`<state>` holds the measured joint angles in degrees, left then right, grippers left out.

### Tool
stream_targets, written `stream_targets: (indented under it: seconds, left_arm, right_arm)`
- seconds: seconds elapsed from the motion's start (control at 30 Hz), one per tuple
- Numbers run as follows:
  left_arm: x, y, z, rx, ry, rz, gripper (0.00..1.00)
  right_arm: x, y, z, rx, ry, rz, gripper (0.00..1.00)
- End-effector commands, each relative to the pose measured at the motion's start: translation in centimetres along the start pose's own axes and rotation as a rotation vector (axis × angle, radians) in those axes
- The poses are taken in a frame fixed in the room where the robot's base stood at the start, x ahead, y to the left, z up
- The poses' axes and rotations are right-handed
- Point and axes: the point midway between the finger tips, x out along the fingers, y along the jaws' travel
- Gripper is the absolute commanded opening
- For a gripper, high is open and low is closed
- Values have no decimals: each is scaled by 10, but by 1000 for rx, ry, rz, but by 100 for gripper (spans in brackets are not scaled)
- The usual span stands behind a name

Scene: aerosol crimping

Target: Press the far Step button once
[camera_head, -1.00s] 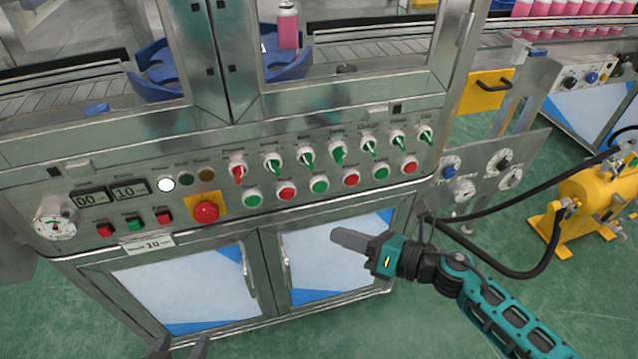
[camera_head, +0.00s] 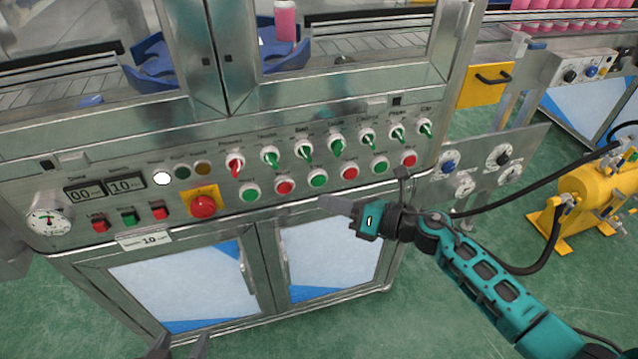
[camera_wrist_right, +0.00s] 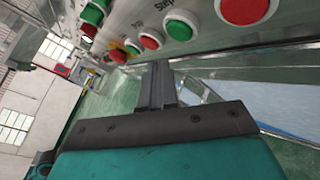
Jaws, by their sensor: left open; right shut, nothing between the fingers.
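The crimping machine's control panel has a lower row of round push buttons, alternating green and red. In the head view these include a left green button (camera_head: 250,192), a middle green button (camera_head: 317,178) and a right green button (camera_head: 379,166); their labels are too small to read. My right gripper (camera_head: 325,203) is shut and empty, its tips pointing left just below the row, apparently clear of it. In the right wrist view its fingers (camera_wrist_right: 158,85) lie below a green button (camera_wrist_right: 183,25), with lettering like "Step" nearby. My left gripper (camera_head: 178,346) is open at the bottom edge.
Above the row are several selector switches (camera_head: 303,150). A red emergency stop (camera_head: 204,206) sits on a yellow plate at left. Cabinet doors (camera_head: 330,255) are below. A gauge panel (camera_head: 490,170) and yellow tank (camera_head: 590,195) stand at right.

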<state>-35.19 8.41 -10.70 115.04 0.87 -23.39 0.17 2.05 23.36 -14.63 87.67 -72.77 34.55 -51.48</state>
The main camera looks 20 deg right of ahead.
Motion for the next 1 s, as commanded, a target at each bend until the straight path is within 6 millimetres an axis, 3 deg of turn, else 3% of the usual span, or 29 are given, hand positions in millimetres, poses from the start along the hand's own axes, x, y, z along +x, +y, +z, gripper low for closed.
stream_targets:
  seconds: [0.23, 1.0]
  left_arm:
    - [4, 3, 0, 0, 3, 8, 63]
    - [4, 4, -1, 1, 6, 10, 63]
  right_arm:
    - [12, -9, 8, -1, 0, -1, 0]
    - [13, -10, 10, -1, 0, -1, 0]
